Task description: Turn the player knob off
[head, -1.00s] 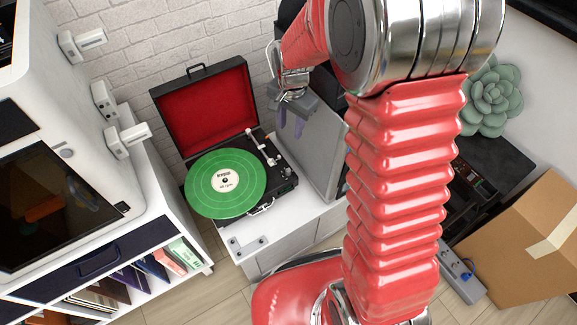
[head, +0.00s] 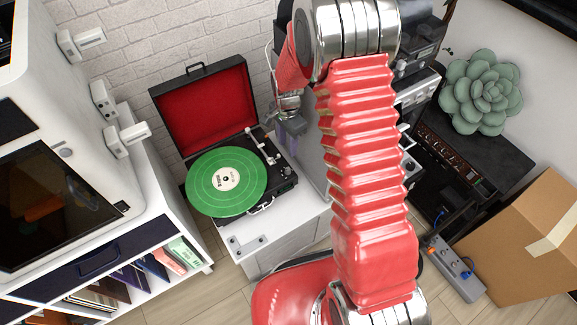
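The record player (head: 247,211) is an open black suitcase with a red-lined lid (head: 207,107), standing on a white cabinet. A green record (head: 205,187) lies on its platter, with the tonearm (head: 262,150) at the right of the deck. A small control panel (head: 287,186) shows at the deck's right front corner; a knob there is too small to make out. My gripper (head: 291,140) points down above and just right of the player's right rear side, apart from the panel.
A grey panel (head: 313,160) stands close at the right of the player, behind my arm. A white 3D-printer-like cabinet (head: 75,170) is at the left. A succulent (head: 482,92), power strip (head: 455,268) and cardboard box (head: 520,240) are at the right.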

